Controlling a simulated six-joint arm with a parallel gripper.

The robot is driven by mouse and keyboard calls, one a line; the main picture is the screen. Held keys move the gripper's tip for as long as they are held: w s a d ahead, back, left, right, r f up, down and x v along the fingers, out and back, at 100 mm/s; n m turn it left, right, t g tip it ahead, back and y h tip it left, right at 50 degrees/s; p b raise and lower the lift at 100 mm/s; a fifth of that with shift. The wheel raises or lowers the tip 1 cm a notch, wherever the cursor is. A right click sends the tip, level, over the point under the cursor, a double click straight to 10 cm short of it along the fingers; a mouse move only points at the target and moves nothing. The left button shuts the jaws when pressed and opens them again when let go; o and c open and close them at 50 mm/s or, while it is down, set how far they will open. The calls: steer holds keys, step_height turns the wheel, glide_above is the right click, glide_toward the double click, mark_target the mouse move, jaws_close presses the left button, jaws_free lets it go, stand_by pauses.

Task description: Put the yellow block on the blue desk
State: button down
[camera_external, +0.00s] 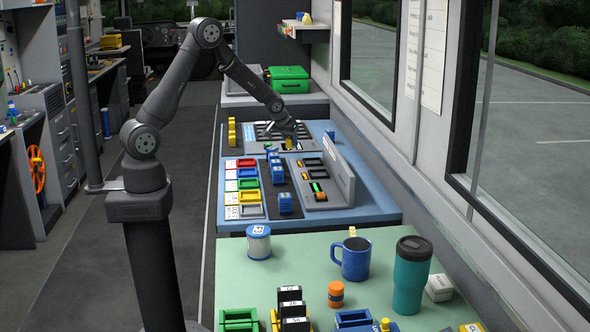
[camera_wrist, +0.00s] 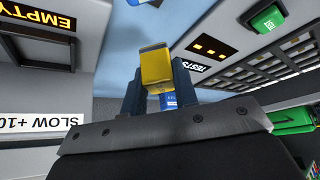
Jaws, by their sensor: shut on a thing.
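The yellow block (camera_wrist: 155,65) is between the two fingers of my gripper (camera_wrist: 158,92) in the wrist view. My gripper is shut on it. In the external view my gripper (camera_external: 289,141) is over the far part of the blue desk (camera_external: 375,207), by the grey grid panel, and a bit of yellow shows at its tips. The light blue desk surface also shows in the wrist view (camera_wrist: 108,50). I cannot tell whether the block touches any surface below.
Blue blocks (camera_external: 285,203) stand on a dark strip. Coloured trays (camera_external: 249,197) line its left, and a grey panel with an upright plate (camera_external: 338,172) stands right. Yellow pieces (camera_external: 232,131) stand at the far left.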

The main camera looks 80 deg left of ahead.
mark_target(289, 143)
steer(key=shift+f, duration=1.95)
steer(key=shift+f, duration=0.15)
steer(key=c, duration=1.1)
jaws_free()
steer(key=shift+c, duration=0.2)
steer(key=shift+r, duration=0.2)
steer(key=v, duration=1.2)
steer(key=shift+f, duration=0.1)
